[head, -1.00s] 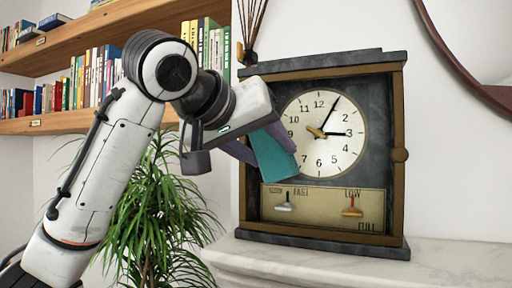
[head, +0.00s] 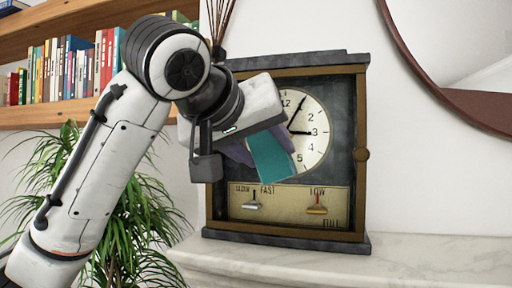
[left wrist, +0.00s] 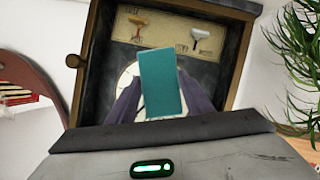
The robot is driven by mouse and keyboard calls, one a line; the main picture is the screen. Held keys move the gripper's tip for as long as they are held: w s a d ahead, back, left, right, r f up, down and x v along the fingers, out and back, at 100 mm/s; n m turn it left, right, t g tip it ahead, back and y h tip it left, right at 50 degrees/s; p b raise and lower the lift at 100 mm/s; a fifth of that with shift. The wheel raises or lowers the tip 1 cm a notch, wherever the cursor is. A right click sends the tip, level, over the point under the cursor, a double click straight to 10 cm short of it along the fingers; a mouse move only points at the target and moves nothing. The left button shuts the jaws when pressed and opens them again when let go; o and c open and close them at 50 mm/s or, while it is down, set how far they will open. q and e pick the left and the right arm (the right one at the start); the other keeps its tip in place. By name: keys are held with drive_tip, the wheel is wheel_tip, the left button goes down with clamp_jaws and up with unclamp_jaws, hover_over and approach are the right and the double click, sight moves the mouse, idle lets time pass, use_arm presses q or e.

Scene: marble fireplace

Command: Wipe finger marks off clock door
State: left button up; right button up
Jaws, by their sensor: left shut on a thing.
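The clock (head: 340,240) is a dark case with a brown-framed door (head: 361,200) and a round knob (head: 361,154) on the door's right side. The door looks closed, and I see no finger marks. My left gripper (head: 262,146) is shut on a flat teal cloth or pad (head: 272,158), in front of the left part of the white dial (head: 318,126). In the left wrist view the teal pad (left wrist: 162,83) sits between the purple-grey fingers, with the clock upside down behind. I cannot tell whether the pad touches the door. My right gripper is not in view.
The clock stands on a pale marble mantel (head: 420,258), bare on the right. A round brown-framed mirror (head: 435,85) hangs at the upper right. A leafy plant (head: 120,215) and bookshelves (head: 60,115) are at the left.

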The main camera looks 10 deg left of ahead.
use_arm(q)
drive_tip(key=shift+s+d+p, duration=0.2)
drive_tip(key=shift+d, duration=0.75)
drive_tip(key=shift+s+d+p, duration=0.15)
drive_tip(key=shift+d, duration=0.75)
drive_tip(key=shift+s+d+p, duration=0.2)
drive_tip(key=shift+d, duration=0.75)
drive_tip(key=shift+w+a+b, duration=0.15)
drive_tip(key=shift+a, duration=0.7)
drive_tip(key=shift+w+a+b, duration=0.15)
drive_tip(key=shift+a, duration=0.7)
drive_tip(key=shift+w+a, duration=0.2)
drive_tip(key=shift+a, duration=0.65)
drive_tip(key=shift+w+a, duration=0.15)
drive_tip(key=shift+a, duration=0.7)
drive_tip(key=shift+w+a, duration=0.2)
drive_tip(key=shift+a, duration=0.65)
drive_tip(key=a, duration=0.2)
drive_tip(key=w+a, duration=0.1)
drive_tip(key=a, duration=0.2)
drive_tip(key=shift+a, duration=0.1)
drive_tip(key=s+a+b, duration=0.1)
drive_tip(key=s+b, duration=0.1)
drive_tip(key=s, duration=0.4)
